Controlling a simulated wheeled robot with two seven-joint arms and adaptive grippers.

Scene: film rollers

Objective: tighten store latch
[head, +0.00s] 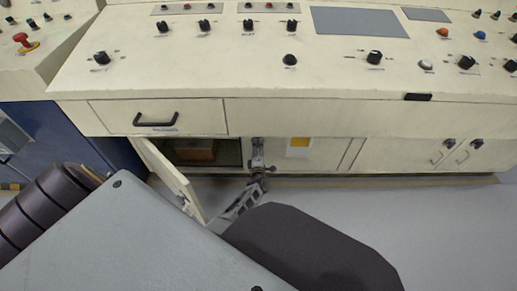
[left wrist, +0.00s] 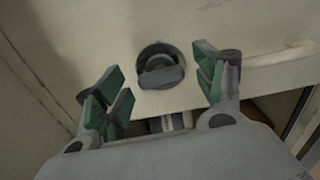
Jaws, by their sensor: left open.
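The latch (left wrist: 160,72) is a dark round knob with a raised grip bar, set in a pale panel in the left wrist view. My left gripper (left wrist: 160,90) is open, with its green-padded fingers spread on either side of the latch. The fingers look empty, with gaps between them and the knob. In the head view my left gripper (head: 257,170) is low in front of the console, beside the cabinet opening. The latch is too small or hidden to make out there. The cabinet door (head: 168,173) stands open, hinged at its left. My right gripper is not seen.
A brown box (head: 197,151) sits inside the open cabinet. A drawer with a black handle (head: 156,120) is shut above it. A yellow label (head: 299,142) is right of the opening. The console top (head: 230,70) overhangs. Grey floor (head: 440,220) is clear at the right.

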